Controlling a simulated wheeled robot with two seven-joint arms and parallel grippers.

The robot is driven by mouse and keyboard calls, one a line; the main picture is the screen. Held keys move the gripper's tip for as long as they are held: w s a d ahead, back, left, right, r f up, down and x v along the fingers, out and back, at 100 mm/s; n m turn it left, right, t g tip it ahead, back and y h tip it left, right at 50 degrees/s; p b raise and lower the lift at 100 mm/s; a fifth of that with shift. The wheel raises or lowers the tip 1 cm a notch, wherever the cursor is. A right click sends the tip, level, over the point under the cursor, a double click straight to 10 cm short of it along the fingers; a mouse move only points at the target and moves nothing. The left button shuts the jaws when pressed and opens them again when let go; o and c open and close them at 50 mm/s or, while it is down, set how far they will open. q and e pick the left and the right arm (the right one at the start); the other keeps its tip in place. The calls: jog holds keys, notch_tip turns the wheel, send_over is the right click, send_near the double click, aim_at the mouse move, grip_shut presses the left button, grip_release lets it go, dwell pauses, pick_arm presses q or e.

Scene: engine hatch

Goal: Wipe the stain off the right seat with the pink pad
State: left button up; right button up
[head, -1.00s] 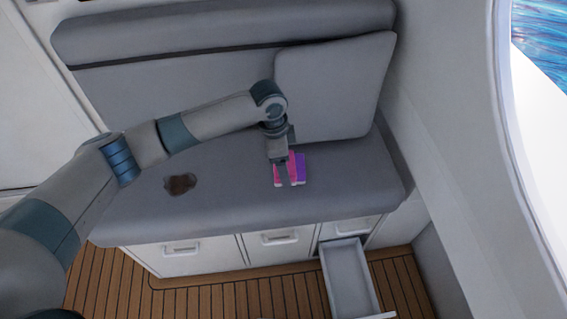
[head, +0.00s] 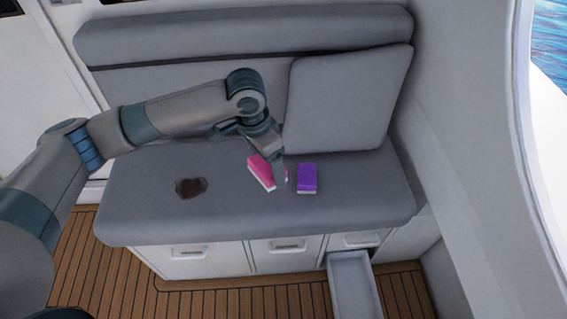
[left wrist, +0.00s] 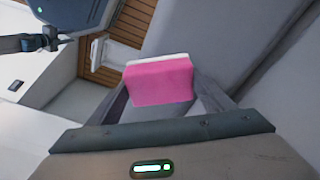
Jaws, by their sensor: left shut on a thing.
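My left gripper (head: 268,172) is shut on the pink pad (head: 260,170), which has a white layer along its lower edge. In the left wrist view the pink pad (left wrist: 160,82) sits between the two fingers. In the head view it is over the grey seat (head: 225,222), tilted; I cannot tell whether it touches the cushion. The dark brown stain (head: 191,187) lies on the seat to the left of the pad, apart from it. A purple pad (head: 307,177) with a white edge lies on the seat just right of the gripper.
A loose grey cushion (head: 345,100) leans on the backrest at the right. Below the seat are white drawers, and the right one (head: 354,285) is pulled open over the wooden floor (head: 215,298). The seat between pad and stain is clear.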

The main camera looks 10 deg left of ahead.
pick_arm(q)
jog(key=s+a+r+n+t+y, duration=0.1)
jog(key=s+a+r+n, duration=0.7)
jog(key=s+a+n, duration=0.1)
jog(key=shift+s+a+r, duration=0.3)
jog(key=shift+a, duration=0.35)
pick_arm(e)
jog(key=shift+s, duration=0.15)
jog(key=shift+a, duration=0.1)
